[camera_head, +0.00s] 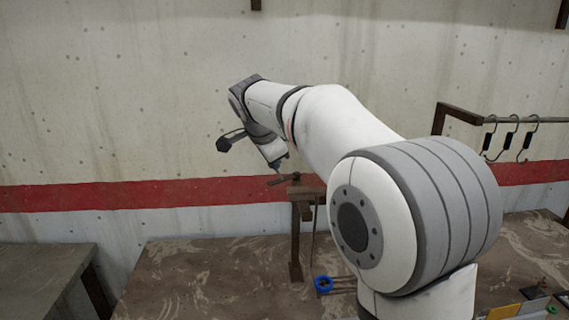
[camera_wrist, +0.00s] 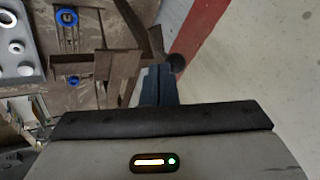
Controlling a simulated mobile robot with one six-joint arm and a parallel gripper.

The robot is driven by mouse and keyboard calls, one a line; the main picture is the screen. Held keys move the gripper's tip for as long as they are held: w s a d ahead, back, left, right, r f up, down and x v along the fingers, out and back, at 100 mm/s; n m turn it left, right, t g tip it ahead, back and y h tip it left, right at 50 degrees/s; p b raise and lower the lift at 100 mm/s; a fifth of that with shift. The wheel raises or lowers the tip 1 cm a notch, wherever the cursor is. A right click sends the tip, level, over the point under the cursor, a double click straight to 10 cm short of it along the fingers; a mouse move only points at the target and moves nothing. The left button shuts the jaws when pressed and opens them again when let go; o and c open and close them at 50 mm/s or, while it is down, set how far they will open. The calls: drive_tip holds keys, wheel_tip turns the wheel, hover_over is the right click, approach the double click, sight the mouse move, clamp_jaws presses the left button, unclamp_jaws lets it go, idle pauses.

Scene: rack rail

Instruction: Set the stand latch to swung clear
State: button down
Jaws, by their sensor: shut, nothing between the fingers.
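The brown stand (camera_head: 296,235) rises from the workbench as an upright post with a short arm near its top. A small brown bar at its top, which looks like the latch (camera_head: 283,180), points left across the post. My gripper (camera_head: 279,164) is just above this bar, pointing down. In the wrist view my gripper's fingers (camera_wrist: 160,82) are together and empty, right beside the stand's brown top (camera_wrist: 118,68). The bar (camera_wrist: 148,38) runs behind the fingertips to a dark round end (camera_wrist: 176,63). I cannot tell whether the fingers touch it.
A blue ring (camera_head: 323,284) sits right of the stand's foot. A rail with several hooks (camera_head: 515,138) is at the right. A grey tray with white rings (camera_wrist: 28,65) shows in the wrist view. The bench (camera_head: 200,280) left of the stand is clear.

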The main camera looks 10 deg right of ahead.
drive_tip(key=shift+w+a+m+g+h, duration=0.2)
drive_tip(key=shift+w+a+m+h, duration=0.15)
drive_tip(key=shift+w+a+m, duration=0.3)
drive_tip(key=shift+w+a+m+g+h, duration=0.2)
drive_tip(key=shift+w+a+m+h, duration=0.2)
drive_tip(key=shift+w+m, duration=0.35)
drive_tip(key=shift+w, duration=0.1)
drive_tip(key=s+f+b+v, duration=0.1)
drive_tip(key=s+v, duration=0.1)
drive_tip(key=v, duration=1)
drive_tip(key=shift+s+b, duration=0.35)
drive_tip(key=shift+d+r, duration=0.15)
